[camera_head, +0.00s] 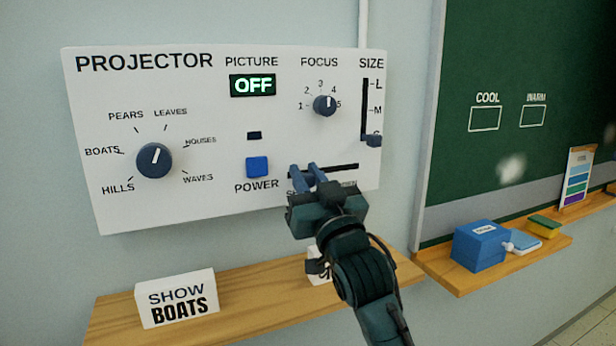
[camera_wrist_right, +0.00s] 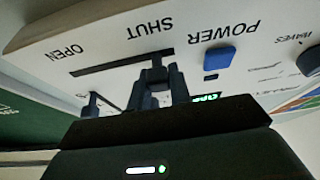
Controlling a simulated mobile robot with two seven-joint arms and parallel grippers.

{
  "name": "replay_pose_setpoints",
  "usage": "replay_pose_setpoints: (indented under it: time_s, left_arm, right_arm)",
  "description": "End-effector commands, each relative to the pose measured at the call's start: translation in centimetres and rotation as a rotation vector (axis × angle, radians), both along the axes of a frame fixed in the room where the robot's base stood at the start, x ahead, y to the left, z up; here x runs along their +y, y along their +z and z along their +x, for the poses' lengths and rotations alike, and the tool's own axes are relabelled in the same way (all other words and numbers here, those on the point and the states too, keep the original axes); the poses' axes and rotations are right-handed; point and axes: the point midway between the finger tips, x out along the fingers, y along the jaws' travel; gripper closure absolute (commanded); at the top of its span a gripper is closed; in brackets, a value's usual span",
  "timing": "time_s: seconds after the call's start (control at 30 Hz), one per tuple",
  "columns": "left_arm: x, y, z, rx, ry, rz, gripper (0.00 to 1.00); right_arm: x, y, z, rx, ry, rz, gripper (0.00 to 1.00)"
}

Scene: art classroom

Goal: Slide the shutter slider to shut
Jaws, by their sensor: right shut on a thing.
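The shutter slot (camera_head: 340,168) is a dark horizontal track at the lower right of the white projector panel (camera_head: 215,210). My right gripper (camera_head: 308,174) is shut on the shutter slider near the left end of this track. The fingers and arm hide most of the slider and the labels below the track in the head view. In the right wrist view, upside down, the slot (camera_wrist_right: 110,64) shows with SHUT and OPEN lettering. The fingers (camera_wrist_right: 157,82) are around the slider, near the SHUT end. My left gripper is not in view.
The blue power button (camera_head: 257,167) is just left of the fingers. The size slider (camera_head: 373,141) and focus knob (camera_head: 324,105) are above. A wooden shelf (camera_head: 245,306) below holds a SHOW BOATS sign (camera_head: 177,298) and another sign partly behind my arm. The picture display (camera_head: 253,85) reads OFF.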

Motion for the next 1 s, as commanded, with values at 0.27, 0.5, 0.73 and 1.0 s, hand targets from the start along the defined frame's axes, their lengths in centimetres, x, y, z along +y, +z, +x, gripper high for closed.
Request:
replay_pose_setpoints:
  time_s: [0.27,0.5,0.73,1.0]
  left_arm:
    - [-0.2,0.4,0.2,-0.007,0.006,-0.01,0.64]
    - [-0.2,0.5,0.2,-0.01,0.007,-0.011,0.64]
    - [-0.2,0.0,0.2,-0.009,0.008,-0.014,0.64]
    - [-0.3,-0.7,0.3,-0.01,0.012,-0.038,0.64]
  right_arm:
    - [0.3,-0.1,-0.1,0.0,0.008,0.001,0.62]
    - [0.2,0.0,-0.1,0.0,0.006,0.001,0.58]
    - [-0.3,-0.9,-1.5,0.0,0.005,0.001,0.58]
    - [-2.0,-3.3,-6.8,0.001,0.006,0.001,0.58]
